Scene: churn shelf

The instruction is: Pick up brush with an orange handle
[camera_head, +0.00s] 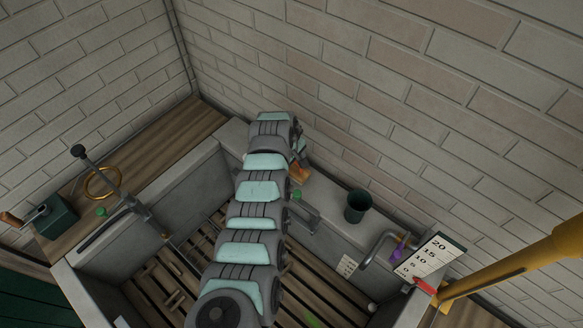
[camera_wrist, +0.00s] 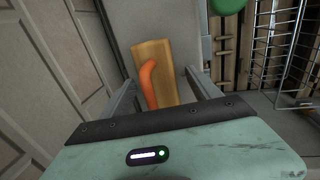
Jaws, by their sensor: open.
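The brush shows in the wrist view as a curved orange handle (camera_wrist: 148,85) over a tan block (camera_wrist: 166,60). I cannot tell whether the block is part of the brush, and no bristles show. My gripper (camera_wrist: 162,82) is open, with one finger on each side of the handle and block. I cannot tell whether either finger touches them. In the head view, an orange-brown piece (camera_head: 299,173) shows on the ledge beside the end of my arm. My arm hides most of the gripper there.
A dark green cup (camera_head: 357,207) stands on the ledge to the right. A purple item (camera_head: 398,252) and a numbered board (camera_head: 430,257) are farther right. A wire rack (camera_wrist: 278,45) and green round object (camera_wrist: 228,4) lie right of my gripper. The brick wall (camera_head: 400,110) rises behind the ledge.

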